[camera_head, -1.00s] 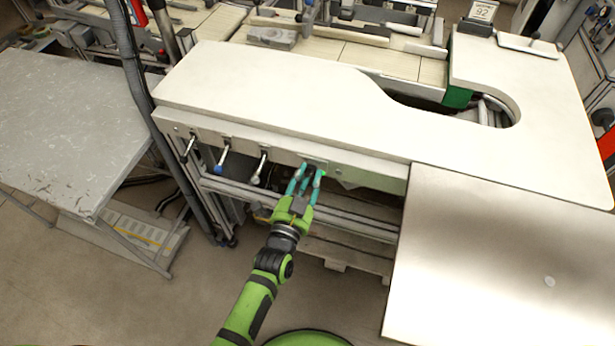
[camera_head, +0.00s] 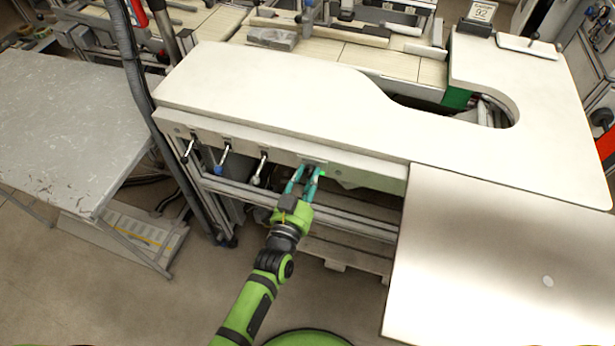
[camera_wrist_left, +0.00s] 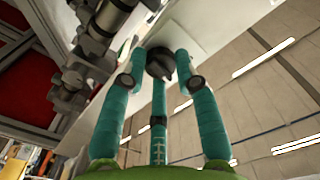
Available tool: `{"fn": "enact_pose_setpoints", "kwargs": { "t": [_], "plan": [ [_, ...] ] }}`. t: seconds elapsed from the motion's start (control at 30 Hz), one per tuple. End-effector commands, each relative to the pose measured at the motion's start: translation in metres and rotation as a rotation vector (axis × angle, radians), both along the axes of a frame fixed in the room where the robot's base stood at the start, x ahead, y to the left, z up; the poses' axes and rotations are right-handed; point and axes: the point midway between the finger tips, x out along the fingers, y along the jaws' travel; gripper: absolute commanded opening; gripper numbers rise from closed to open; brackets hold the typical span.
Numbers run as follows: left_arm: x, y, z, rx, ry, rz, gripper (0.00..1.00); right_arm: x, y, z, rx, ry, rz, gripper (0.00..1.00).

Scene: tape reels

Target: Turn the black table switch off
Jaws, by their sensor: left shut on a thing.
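The black table switch (camera_wrist_left: 160,64) is a dark round knob on a pale plate, seen between my fingertips in the left wrist view. In the head view it sits on the front edge of the white table (camera_head: 270,85), mostly hidden by my fingers. My left gripper (camera_head: 308,175) has teal fingers and a green body. It reaches up to the table's front edge, and its fingers (camera_wrist_left: 160,72) are closed around the knob. My right gripper is not in view.
Several levers, one with a blue knob (camera_head: 219,169), hang from the front edge left of my gripper. A grey table (camera_head: 70,120) stands at the left and a pale panel (camera_head: 480,260) at the right. Metal rails run below the table edge.

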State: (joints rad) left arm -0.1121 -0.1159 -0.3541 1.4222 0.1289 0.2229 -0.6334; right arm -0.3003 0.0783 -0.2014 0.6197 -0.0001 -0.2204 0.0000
Motion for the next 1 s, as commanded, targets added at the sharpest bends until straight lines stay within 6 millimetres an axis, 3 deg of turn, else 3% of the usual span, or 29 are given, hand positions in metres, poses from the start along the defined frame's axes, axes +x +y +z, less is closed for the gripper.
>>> {"fn": "enact_pose_setpoints", "kwargs": {
  "t": [0.6, 1.0],
  "plan": [
    [-0.0024, 0.0006, -0.0071, -0.525, 0.186, 0.002, 0.0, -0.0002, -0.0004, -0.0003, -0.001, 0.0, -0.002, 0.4],
    [-0.0033, -0.0007, -0.0079, -0.712, 0.251, 0.002, 0.0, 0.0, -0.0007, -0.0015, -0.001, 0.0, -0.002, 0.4]
  ]
}}
